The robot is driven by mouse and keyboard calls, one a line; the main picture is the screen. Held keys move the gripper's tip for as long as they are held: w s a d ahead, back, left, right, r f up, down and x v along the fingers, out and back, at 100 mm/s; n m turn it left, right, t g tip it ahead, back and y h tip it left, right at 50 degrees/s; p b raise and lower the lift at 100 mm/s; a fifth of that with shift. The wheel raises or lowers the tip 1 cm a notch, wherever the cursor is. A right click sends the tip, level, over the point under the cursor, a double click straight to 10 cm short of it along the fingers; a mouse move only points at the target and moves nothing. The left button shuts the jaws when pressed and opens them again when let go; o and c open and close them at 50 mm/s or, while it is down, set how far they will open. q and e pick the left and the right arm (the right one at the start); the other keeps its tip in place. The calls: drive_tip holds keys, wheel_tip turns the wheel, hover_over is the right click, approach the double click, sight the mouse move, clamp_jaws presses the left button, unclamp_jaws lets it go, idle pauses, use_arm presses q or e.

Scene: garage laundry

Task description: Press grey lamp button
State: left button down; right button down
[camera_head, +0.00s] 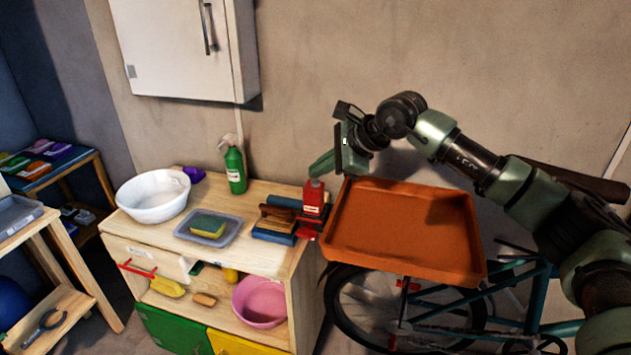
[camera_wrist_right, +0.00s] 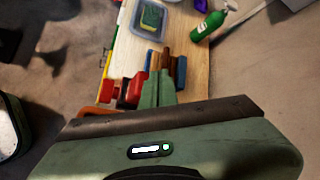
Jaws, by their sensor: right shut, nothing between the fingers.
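I cannot make out a lamp or a grey button for certain in either view. A red upright object (camera_head: 314,197) with a white label stands at the right end of the wooden cabinet top; its top is close under my fingers. My right gripper (camera_head: 320,168) is shut and empty, its green fingers pointing down-left just above that object. Whether they touch it I cannot tell. In the right wrist view the shut fingers (camera_wrist_right: 158,88) reach over the cabinet's end, beside red shapes (camera_wrist_right: 132,88). My left gripper is not in view.
Brushes (camera_head: 277,216) and blue blocks lie left of the red object. A tray with a sponge (camera_head: 208,225), a green spray bottle (camera_head: 235,170) and a white basin (camera_head: 153,196) stand farther left. An orange tray (camera_head: 405,225) is close on the right, above a bicycle.

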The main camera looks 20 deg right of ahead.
drive_tip(key=shift+f+b, duration=0.4)
drive_tip(key=shift+f, duration=0.05)
drive_tip(key=shift+r, duration=0.1)
idle(0.4)
drive_tip(key=shift+r+p, duration=0.5)
drive_tip(key=shift+r, duration=0.3)
wheel_tip(320, 180, up, 6)
drive_tip(key=p, duration=0.3)
idle(1.8)
